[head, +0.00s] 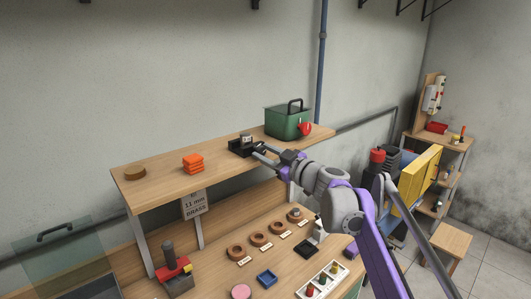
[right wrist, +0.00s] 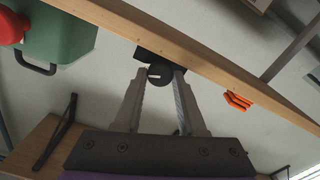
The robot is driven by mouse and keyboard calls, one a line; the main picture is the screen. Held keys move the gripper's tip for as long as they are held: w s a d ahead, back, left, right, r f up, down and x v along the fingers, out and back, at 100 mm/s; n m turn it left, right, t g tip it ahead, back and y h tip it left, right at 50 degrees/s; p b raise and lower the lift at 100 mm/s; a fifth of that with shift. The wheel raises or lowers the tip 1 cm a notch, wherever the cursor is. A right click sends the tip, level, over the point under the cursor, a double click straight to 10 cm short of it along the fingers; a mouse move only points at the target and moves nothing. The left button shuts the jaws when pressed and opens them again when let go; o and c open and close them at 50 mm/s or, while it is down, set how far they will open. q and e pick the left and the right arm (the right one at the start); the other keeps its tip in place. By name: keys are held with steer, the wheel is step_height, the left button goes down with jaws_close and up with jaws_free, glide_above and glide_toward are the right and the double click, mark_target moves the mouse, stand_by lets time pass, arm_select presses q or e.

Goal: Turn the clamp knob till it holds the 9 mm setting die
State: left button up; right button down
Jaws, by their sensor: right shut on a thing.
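A black clamp (head: 240,150) stands on the upper shelf with a small grey die-like piece (head: 246,137) at its top. Any size mark on that piece is too small to read, and I cannot tell how firmly it sits. My right gripper (head: 258,151) reaches the clamp from the right. In the right wrist view my right gripper (right wrist: 161,78) has its two fingertips on either side of the round dark clamp knob (right wrist: 160,74), shut on it. A dark part of the clamp (right wrist: 147,55) shows behind the knob at the shelf edge. My left gripper is not in view.
A green box (head: 288,122) with a red part stands right of the clamp on the upper shelf (head: 150,194). Orange blocks (head: 193,163) and a brown disc (head: 135,173) lie to the left.

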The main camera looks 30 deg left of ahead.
steer(key=m+p, duration=0.2)
steer(key=m, duration=0.1)
steer(key=shift+r, duration=0.2)
steer(key=shift+w+m+p, duration=0.1)
steer(key=shift+m+p, duration=0.5)
steer(key=shift+m, duration=0.5)
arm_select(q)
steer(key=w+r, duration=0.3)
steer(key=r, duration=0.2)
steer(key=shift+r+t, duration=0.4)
arm_select(e)
steer(key=shift+f+m, duration=0.15)
steer(key=shift+m, duration=0.45)
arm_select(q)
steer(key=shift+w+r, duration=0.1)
arm_select(e)
steer(key=c, duration=0.5)
jaws_free()
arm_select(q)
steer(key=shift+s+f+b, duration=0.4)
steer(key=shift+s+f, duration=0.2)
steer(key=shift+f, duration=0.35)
arm_select(e)
steer(key=v, duration=1)
steer(key=shift+d, duration=0.4)
